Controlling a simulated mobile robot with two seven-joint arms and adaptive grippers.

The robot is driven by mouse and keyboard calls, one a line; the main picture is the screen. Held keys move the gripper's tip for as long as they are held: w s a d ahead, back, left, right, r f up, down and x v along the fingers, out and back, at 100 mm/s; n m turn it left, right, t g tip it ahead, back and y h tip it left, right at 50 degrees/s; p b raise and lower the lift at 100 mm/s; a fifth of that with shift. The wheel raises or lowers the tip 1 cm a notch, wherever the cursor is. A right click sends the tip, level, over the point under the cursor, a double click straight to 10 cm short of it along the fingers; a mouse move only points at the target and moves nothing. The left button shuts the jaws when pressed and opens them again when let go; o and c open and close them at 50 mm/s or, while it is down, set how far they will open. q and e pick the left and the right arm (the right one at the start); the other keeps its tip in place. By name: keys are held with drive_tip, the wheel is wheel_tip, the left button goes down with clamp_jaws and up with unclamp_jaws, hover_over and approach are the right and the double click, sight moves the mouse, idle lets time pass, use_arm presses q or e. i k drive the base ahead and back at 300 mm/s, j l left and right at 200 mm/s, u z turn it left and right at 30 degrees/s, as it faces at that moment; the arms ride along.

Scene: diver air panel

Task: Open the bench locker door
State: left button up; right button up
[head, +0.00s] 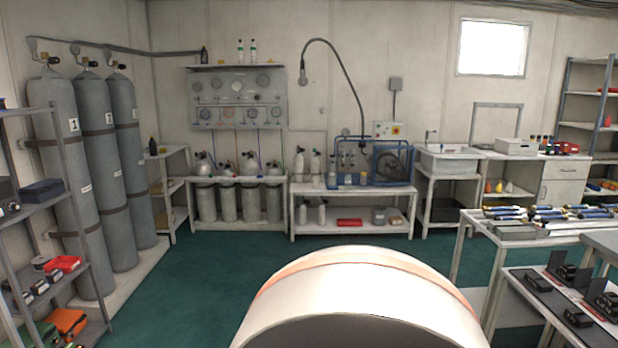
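A white cabinet front (562,192) with a handle shows under the back-right bench; it looks like the bench locker door and appears shut. A drawer front (566,170) with a dark handle sits just above it. The bench top (535,156) over it carries several small items. The cabinet is far across the room, and its lower part is partly hidden by the nearer table on the right. Neither of my grippers is in view.
A table with blue-handled tools (540,212) and a lower table with black devices (575,318) stand at the right. Tall grey cylinders (95,150) and a shelf (45,220) line the left. Green floor (210,275) is clear in the middle.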

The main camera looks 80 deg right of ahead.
sight(557, 193)
drive_tip(key=z, duration=4.1)
drive_tip(key=u, duration=0.8)
drive_tip(key=i+j+u, duration=0.1)
drive_tip(key=i+u, duration=0.15)
drive_tip(key=i, duration=0.25)
drive_tip(key=i+u, duration=0.25)
drive_tip(key=i, duration=0.3)
drive_tip(key=i+u, duration=0.1)
drive_tip(key=i, duration=2.8)
drive_tip(key=i+z, duration=0.35)
drive_tip(key=i, duration=0.3)
drive_tip(key=i+j+z, duration=0.3)
drive_tip(key=i, duration=0.35)
